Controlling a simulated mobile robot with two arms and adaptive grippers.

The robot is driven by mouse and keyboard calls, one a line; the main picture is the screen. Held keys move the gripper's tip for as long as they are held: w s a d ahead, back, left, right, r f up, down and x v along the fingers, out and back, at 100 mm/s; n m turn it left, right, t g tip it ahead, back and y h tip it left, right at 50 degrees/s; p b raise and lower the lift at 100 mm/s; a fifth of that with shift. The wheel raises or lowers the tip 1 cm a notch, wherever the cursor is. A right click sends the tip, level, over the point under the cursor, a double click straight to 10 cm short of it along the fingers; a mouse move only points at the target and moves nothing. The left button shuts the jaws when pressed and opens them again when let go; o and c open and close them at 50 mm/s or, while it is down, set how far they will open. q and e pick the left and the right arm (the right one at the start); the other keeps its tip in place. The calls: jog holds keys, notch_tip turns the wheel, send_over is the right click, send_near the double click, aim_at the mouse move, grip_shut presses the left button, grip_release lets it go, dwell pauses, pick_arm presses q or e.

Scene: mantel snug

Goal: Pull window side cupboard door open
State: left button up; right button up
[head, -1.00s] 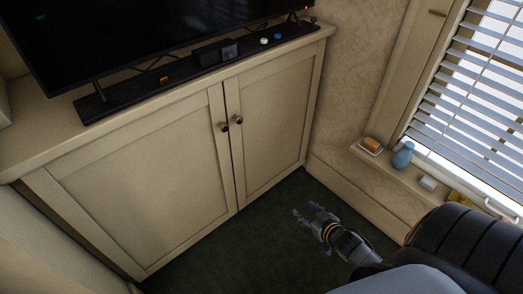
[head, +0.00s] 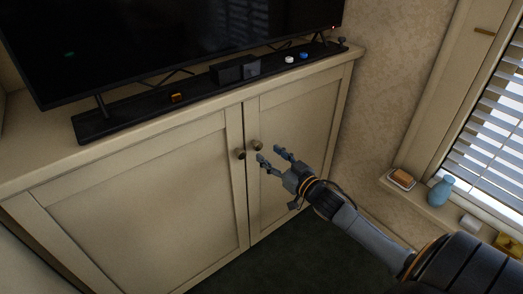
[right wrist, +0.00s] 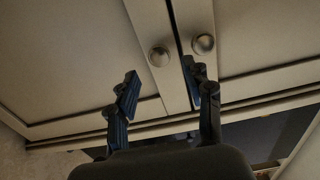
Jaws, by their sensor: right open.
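The window side cupboard door (head: 288,143) is the right one of two cream doors under the TV, and it is shut. Its round knob (head: 258,147) is near the meeting edge. My right gripper (head: 268,156) is open and empty, with its fingertips just in front of this door, close to the knob. The right wrist view looks upside down; there the window side door (right wrist: 75,55) is on the left. Its knob (right wrist: 159,56) appears beyond and between the open fingers (right wrist: 160,76), with no visible contact. My left gripper is not in view.
The other door (head: 150,205) has its own knob (head: 241,154) close beside. The TV (head: 180,45) and a black soundbar (head: 130,117) stand on the cupboard top. A windowsill at right holds a blue vase (head: 441,191) and a soap dish (head: 401,179). Dark carpet (head: 262,268) below is clear.

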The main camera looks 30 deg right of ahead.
aim_at(260, 147)
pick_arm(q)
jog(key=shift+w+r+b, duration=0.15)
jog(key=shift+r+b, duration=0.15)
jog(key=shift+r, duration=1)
pick_arm(e)
jog(key=shift+w+a, duration=0.2)
jog(key=shift+w, duration=2.3)
grip_shut()
